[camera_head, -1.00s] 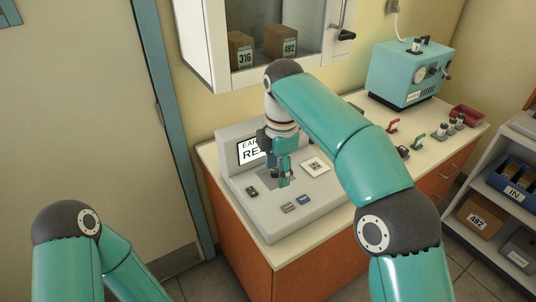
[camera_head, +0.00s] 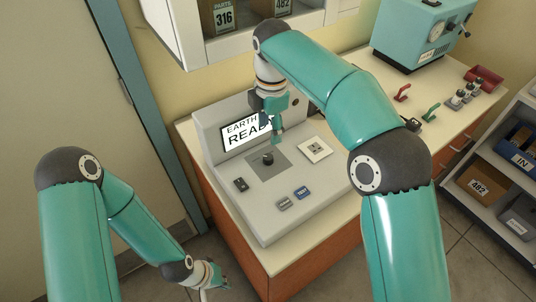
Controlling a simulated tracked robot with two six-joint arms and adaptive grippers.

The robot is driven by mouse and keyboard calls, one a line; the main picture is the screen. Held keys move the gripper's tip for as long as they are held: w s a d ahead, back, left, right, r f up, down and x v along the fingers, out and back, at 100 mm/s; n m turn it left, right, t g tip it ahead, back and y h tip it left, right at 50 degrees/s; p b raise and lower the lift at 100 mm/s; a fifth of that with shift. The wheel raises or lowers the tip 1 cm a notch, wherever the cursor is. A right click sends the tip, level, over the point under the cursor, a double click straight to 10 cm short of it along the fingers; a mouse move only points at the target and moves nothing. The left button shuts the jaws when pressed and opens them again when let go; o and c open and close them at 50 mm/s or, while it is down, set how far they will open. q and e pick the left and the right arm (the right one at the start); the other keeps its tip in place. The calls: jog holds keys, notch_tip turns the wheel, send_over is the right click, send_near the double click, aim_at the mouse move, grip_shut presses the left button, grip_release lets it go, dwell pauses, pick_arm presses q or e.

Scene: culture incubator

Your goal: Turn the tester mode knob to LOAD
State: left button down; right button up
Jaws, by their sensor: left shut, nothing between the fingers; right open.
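The grey tester (camera_head: 244,214) stands on the counter, its screen (camera_head: 238,134) partly covered by my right gripper and showing "EARTH" and "READ" with the rest hidden. A small dark round knob (camera_head: 267,158) sits on a darker grey square plate on the tester's top. Its mode markings are too small to read. My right gripper (camera_head: 277,138) is open and empty, pointing down just above and behind the knob, apart from it as far as I can tell. My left gripper (camera_head: 222,285) is shut and empty, low in front of the counter.
The tester also carries a dark switch (camera_head: 240,184), a grey button (camera_head: 285,204), a blue button (camera_head: 302,193) and a white socket plate (camera_head: 315,149). Red (camera_head: 402,92) and green (camera_head: 431,111) clips lie to the right. A teal device (camera_head: 412,35) stands behind. A wall cabinet (camera_head: 180,40) hangs above.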

aim_at(269, 156)
notch_tip(269, 156, down, 9)
jog(key=shift+a+f, duration=0.1)
jog(key=shift+f, duration=0.05)
jog(key=shift+s+f, duration=0.1)
jog(key=shift+f, duration=0.45)
